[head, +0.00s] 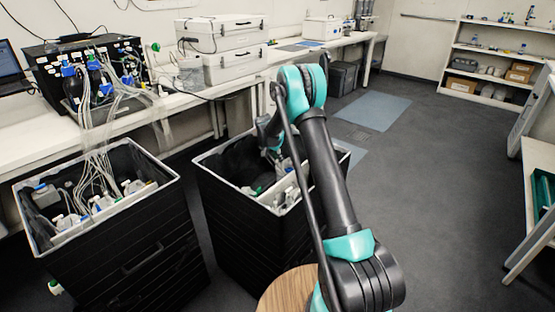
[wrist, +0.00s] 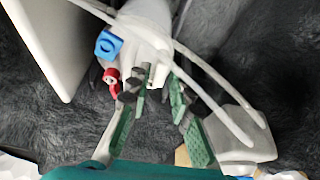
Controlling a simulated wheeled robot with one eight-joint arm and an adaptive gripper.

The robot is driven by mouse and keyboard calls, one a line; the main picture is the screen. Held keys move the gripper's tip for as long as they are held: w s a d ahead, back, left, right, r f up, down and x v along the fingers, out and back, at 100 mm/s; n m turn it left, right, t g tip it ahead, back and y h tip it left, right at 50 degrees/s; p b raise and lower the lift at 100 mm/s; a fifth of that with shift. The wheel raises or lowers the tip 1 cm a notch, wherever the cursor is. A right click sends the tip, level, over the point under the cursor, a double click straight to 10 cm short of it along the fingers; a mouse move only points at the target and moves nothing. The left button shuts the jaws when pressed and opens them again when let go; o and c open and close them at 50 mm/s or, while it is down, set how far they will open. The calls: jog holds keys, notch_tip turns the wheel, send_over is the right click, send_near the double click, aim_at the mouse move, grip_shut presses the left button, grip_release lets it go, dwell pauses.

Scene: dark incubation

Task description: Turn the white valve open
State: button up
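In the wrist view, a white bottle-like body (wrist: 148,28) with a blue cap or knob (wrist: 108,44) and a red fitting (wrist: 110,76) lies just beyond my fingertips. I cannot clearly tell a white valve handle apart from this white body. My gripper (wrist: 161,92) has green-padded fingers that slant toward each other with a gap between the tips. The tips are close to the lower end of the white body; whether they touch it is unclear. In the head view, my arm reaches into the right-hand black bin (head: 238,225), and the fingers are mostly hidden there.
White tubes (wrist: 205,70) cross near my fingers, and a pale container (wrist: 240,135) sits at right. A white panel (wrist: 50,40) stands at left. Another black bin (head: 130,240) holds tubed bottles. A bench (head: 150,110) runs behind; open floor (head: 430,200) lies right.

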grip_shut()
jog(key=shift+n, duration=0.3)
jog(key=n+y, duration=0.1)
jog(key=n, duration=0.2)
jog(key=shift+d+n+t, duration=0.1)
jog(key=shift+n+t, duration=0.2)
jog(key=shift+t, duration=0.1)
jog(key=n+y, duration=0.2)
jog(key=n, duration=0.2)
jog(key=n+y, duration=0.2)
jog(key=n, duration=0.3)
jog(key=shift+d, duration=0.1)
jog(key=n+g+y, duration=0.1)
jog(key=n, duration=0.3)
jog(key=shift+n, duration=0.3)
